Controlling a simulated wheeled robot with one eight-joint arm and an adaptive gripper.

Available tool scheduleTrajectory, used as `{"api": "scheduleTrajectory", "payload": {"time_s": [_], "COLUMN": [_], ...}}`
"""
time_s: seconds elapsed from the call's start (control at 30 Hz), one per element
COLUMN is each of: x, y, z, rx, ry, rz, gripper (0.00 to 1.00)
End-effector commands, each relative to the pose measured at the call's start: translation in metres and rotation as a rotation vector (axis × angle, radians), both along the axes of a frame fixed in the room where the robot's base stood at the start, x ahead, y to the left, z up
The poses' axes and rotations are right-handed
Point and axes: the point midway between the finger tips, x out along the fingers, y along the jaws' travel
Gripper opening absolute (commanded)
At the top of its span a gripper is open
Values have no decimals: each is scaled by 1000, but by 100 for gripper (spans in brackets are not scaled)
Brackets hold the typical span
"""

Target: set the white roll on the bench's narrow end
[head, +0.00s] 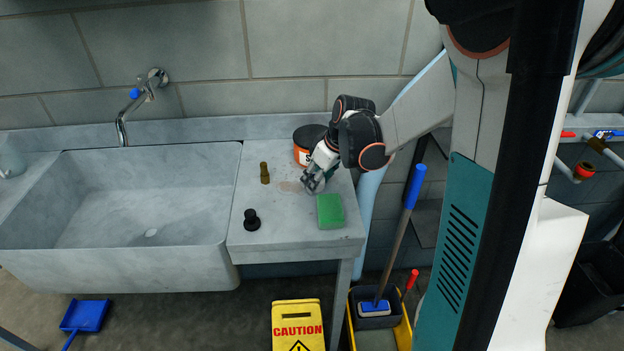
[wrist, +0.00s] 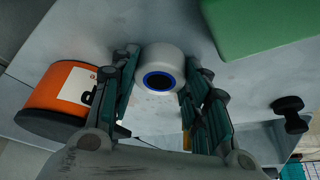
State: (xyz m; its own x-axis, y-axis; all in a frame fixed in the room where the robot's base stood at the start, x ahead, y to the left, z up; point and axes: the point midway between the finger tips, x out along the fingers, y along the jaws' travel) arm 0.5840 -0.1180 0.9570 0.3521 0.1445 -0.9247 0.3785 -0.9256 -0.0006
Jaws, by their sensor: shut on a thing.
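The white roll (wrist: 158,56) shows in the wrist view with a blue-rimmed dark core facing the camera. My gripper (wrist: 160,84) is shut on it, one finger on each side. In the head view my gripper (head: 312,188) is low over the right part of the bench (head: 285,240), between the orange tub and the green block. The roll is mostly hidden by the gripper there. The bench top (wrist: 245,85) shows behind the roll in the wrist view. I cannot tell whether the roll touches it.
An orange tub with a black lid (head: 302,156) stands behind my gripper. A green block (head: 330,211) lies in front, right. A brown bottle-like object (head: 264,173) and a black knob-shaped object (head: 252,220) stand left. The sink (head: 150,255) is farther left.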

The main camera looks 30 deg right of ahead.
Motion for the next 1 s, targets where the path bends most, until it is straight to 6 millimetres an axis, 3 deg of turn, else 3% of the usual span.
{"api": "scheduleTrajectory", "payload": {"time_s": [0.27,0.3,0.37,0.4,0.77,1.0], "x": [0,0,0,0,0,-12], "y": [0,0,0,0,0,-4], "z": [-2,-2,-2,-2,1,33], "rx": [-1,-1,-1,-1,-1,-2], "ry": [1,1,1,1,1,0], "rz": [1,1,1,1,1,1], "gripper": [23,47,61,63,63,63]}}
